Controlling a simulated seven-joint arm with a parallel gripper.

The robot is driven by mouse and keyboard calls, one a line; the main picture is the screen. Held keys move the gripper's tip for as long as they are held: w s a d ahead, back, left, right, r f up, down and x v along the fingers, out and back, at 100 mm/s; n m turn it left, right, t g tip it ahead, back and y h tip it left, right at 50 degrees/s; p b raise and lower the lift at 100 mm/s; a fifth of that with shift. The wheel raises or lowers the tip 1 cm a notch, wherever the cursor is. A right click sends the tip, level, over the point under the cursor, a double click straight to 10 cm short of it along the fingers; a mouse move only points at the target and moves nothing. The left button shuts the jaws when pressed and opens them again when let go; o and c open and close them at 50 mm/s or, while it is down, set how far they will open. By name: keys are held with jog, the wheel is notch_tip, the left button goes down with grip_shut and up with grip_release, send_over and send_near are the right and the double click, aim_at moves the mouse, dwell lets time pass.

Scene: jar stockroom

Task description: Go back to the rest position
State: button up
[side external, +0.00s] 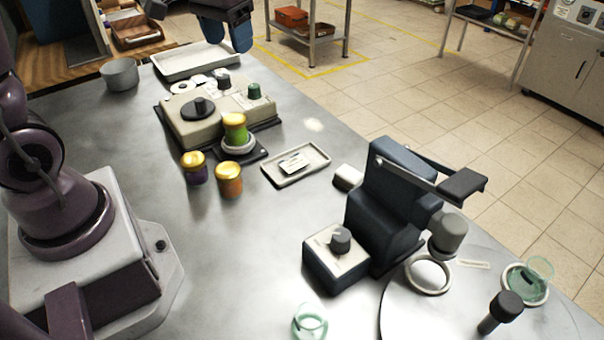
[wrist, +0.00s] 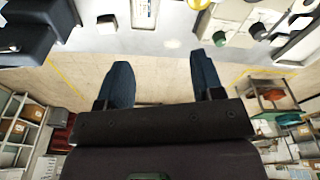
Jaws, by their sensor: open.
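My gripper (side external: 228,40) is at the top of the side external view, raised above the far end of the bench. Its two blue fingers (wrist: 160,62) are apart in the wrist view, with nothing between them. A green jar with a yellow lid (side external: 235,133) stands on a round seat at the front of the beige machine (side external: 205,130). A purple jar with a yellow lid (side external: 196,170) and an orange jar with a yellow lid (side external: 229,183) stand upright in front of it. My gripper is well away from these jars.
A small tray (side external: 313,172) holds a card. The dark blue press (side external: 385,205) stands at right beside a round plate (side external: 440,320). A clear greenish glass jar (side external: 310,324) stands at the front edge of view. A grey pot (side external: 120,75) and a pale tray (side external: 180,65) are at the far end.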

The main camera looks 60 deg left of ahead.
jog(key=s+d+r+m+t, duration=0.3)
jog(key=s+d+r+t, duration=0.1)
jog(key=s+d, duration=0.6)
jog(key=s, duration=0.2)
jog(key=shift+s+d+r+m, duration=0.15)
jog(key=shift+s+d+m, duration=0.15)
jog(key=shift+s+d, duration=0.1)
dwell(0.9)
